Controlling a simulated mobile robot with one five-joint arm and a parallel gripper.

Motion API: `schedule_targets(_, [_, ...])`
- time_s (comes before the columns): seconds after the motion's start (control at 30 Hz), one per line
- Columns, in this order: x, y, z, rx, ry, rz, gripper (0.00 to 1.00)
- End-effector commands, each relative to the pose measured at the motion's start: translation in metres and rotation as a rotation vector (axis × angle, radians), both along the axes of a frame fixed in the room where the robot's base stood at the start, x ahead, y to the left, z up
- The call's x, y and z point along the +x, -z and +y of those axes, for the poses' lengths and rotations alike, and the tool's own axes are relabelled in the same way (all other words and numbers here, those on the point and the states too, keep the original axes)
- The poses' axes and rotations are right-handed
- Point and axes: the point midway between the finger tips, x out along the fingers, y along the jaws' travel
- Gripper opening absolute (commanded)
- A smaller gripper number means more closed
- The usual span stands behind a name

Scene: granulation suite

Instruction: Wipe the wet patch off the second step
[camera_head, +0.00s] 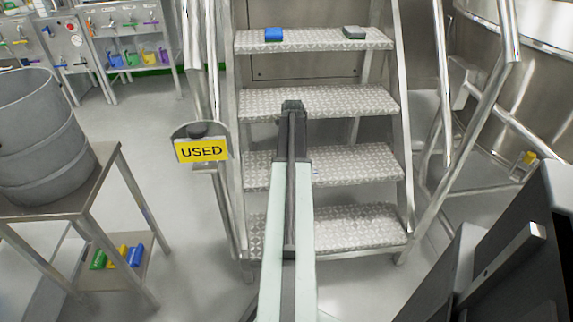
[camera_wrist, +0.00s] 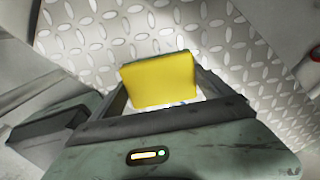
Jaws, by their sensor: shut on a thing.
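My gripper (camera_wrist: 164,92) is shut on a yellow sponge-like block (camera_wrist: 158,76) in the wrist view. Patterned metal tread plate (camera_wrist: 255,40) lies behind the block. I cannot tell whether the block touches it. In the head view my arm reaches over the steps and hides part of them, and the yellow block does not show there. The second step from the bottom (camera_head: 355,167) is partly behind my arm. I cannot make out a wet patch on it in either view.
A blue block (camera_head: 274,35) and a grey-green block (camera_head: 354,32) lie on the top step. A bin labelled USED (camera_head: 201,150) hangs by the left rail. A metal table (camera_head: 105,165) with a drum (camera_head: 40,135) stands left. Handrails flank the steps.

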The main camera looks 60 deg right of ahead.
Motion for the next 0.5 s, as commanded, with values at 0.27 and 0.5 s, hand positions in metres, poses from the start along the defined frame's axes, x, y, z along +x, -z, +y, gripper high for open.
schedule_targets(0.27, [-0.006, 0.000, -0.004, -0.001, 0.001, 0.001, 0.58])
schedule_targets(0.5, [-0.024, -0.002, -0.018, 0.000, 0.002, 0.000, 0.58])
